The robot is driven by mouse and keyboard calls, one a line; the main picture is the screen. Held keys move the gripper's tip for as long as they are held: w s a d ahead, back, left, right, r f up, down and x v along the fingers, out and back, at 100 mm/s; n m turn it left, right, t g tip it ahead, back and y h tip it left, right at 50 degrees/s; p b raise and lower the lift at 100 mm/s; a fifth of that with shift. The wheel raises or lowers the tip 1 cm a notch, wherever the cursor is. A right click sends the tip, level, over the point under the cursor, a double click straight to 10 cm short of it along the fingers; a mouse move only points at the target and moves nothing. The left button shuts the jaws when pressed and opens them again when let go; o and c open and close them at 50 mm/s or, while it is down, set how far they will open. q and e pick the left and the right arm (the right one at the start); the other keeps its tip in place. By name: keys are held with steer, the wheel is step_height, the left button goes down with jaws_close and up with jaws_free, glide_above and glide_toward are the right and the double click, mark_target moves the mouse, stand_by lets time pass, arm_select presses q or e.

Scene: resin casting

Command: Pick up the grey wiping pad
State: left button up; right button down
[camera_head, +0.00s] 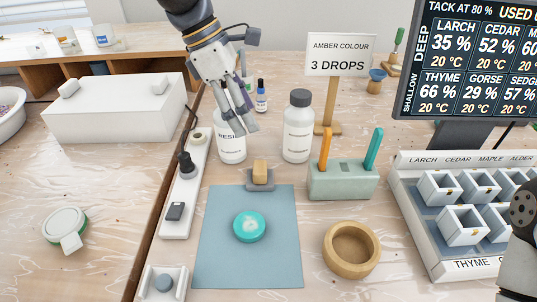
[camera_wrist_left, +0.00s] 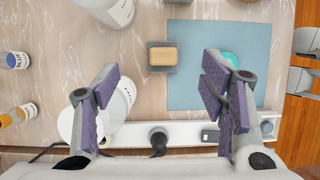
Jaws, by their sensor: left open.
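The grey wiping pad (camera_head: 260,186) lies at the back edge of the blue-grey mat (camera_head: 216,262), with a tan block on top of it. In the left wrist view the pad (camera_wrist_left: 162,70) shows as a grey square around the tan block, just beyond the gap between my fingers. My left gripper (camera_head: 245,128) is open and empty, pointing down in front of the resin bottle, above and behind the pad. Its spread fingers (camera_wrist_left: 160,80) also show in the left wrist view. Of my right arm only a dark part shows at the right edge; its gripper is out of view.
A teal round piece (camera_head: 249,226) lies on the mat. The resin bottle (camera_head: 231,150) and a grey-capped bottle (camera_head: 298,130) stand behind. A green holder (camera_head: 342,181) with two tools and a wooden bowl (camera_head: 351,249) are to the right. A white strip (camera_head: 186,200) runs along the left.

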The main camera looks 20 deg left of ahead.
arm_select(q)
glide_toward(259, 166)
steer(key=x, duration=0.3)
steer(key=b+x, duration=0.1)
steer(key=x, duration=0.6)
steer(key=shift+d+f, duration=0.1)
steer(key=shift+f, duration=0.05)
steer(key=c, duration=1.2)
